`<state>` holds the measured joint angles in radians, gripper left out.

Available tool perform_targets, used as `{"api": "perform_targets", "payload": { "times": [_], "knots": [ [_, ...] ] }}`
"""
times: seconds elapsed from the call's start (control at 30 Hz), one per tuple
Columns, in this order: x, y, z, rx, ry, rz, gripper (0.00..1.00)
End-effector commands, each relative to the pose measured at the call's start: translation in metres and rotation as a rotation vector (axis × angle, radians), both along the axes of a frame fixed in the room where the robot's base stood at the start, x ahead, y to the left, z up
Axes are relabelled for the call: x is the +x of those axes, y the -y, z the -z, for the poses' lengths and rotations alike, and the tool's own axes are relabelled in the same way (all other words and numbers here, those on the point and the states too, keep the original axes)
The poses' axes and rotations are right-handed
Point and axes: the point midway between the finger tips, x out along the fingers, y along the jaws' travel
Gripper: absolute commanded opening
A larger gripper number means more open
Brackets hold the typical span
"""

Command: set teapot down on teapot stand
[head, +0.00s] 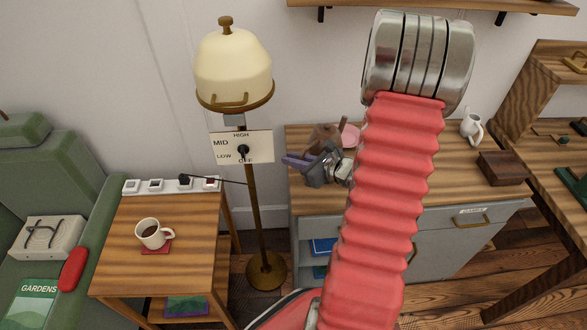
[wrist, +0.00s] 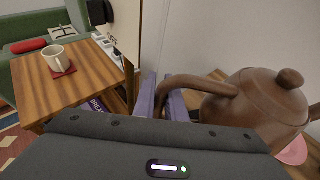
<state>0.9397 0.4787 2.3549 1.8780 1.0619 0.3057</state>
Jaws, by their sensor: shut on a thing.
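The brown teapot (wrist: 262,108) with its round lid knob fills the right of the wrist view. My gripper (wrist: 166,104) has its purple fingers closed around the teapot's curved handle. In the head view the teapot (head: 323,136) is small and partly hidden behind my gripper (head: 297,160), near the left end of the grey cabinet's wooden top. A round pink piece (head: 350,135), perhaps the teapot stand, shows just right of the teapot, partly hidden by my red arm. It also shows below the teapot in the wrist view (wrist: 296,151). I cannot tell whether they touch.
The cabinet top (head: 447,182) also holds a white jug (head: 472,128) and a dark wooden box (head: 501,167). A brass lamp (head: 234,75) with a dial sign stands left of the cabinet. A side table (head: 115,258) with a mug (head: 154,232) is farther left.

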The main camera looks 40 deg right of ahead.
Motion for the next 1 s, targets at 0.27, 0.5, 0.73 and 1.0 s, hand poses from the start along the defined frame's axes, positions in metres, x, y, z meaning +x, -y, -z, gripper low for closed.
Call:
{"api": "perform_targets", "payload": {
  "times": [0.27,0.5,0.73,1.0],
  "knots": [
    [0.001,0.001,-0.001,-0.003,0.004,0.000,0.00],
    [0.000,0.001,0.015,0.000,0.002,0.001,0.00],
    [0.000,0.001,0.036,-0.001,0.002,0.001,0.00],
    [0.000,0.001,0.040,-0.003,0.004,0.001,0.00]
  ]
}}
